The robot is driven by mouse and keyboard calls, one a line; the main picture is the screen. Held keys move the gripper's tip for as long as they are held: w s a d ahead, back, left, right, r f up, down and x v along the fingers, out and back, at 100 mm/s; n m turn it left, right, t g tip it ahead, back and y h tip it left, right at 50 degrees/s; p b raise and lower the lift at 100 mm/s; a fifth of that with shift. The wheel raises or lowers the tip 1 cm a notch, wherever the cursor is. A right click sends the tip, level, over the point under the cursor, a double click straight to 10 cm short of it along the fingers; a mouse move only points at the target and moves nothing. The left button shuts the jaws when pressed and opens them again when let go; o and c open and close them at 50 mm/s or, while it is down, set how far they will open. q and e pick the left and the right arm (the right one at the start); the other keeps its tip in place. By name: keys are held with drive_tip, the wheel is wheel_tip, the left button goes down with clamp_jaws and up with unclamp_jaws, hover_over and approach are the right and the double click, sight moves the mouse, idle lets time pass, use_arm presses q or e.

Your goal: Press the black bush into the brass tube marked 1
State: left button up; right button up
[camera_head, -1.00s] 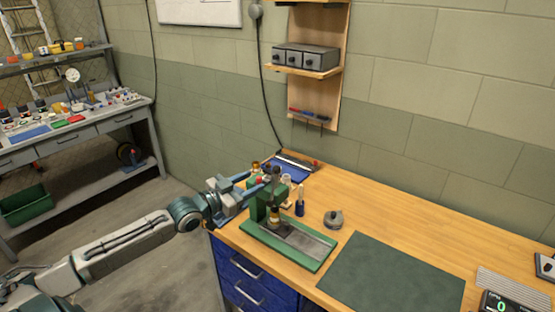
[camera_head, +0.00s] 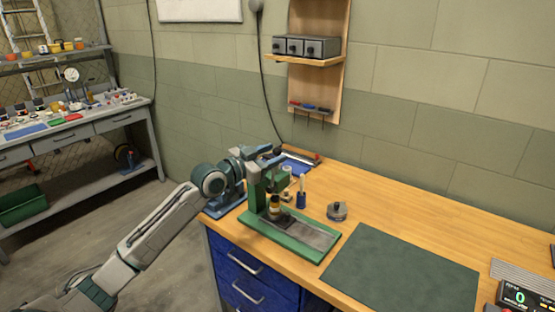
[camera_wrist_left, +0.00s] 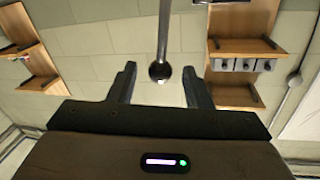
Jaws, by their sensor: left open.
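The green press (camera_head: 257,190) stands at the bench's left end, on a green base with a grey plate. A brass tube (camera_head: 275,204) stands upright under its ram; I cannot read a mark on it. A dark part shows around the tube's top, but I cannot tell whether it is the black bush or the ram. My left gripper (camera_head: 274,155) is at the top of the press, open. In the left wrist view, a metal rod with a dark ball end (camera_wrist_left: 160,70) shows between its two open fingers (camera_wrist_left: 160,84), with gaps on both sides. My right gripper is out of view.
A blue holder (camera_head: 300,200) and a round grey part (camera_head: 337,211) stand right of the press. A dark green mat (camera_head: 400,272) lies farther right, empty. A display reading 0 (camera_head: 518,297) sits at the right edge. The wall shelf (camera_head: 305,60) hangs behind.

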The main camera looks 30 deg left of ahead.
use_arm(q)
drive_tip(key=shift+x, duration=1.25)
clamp_jaws()
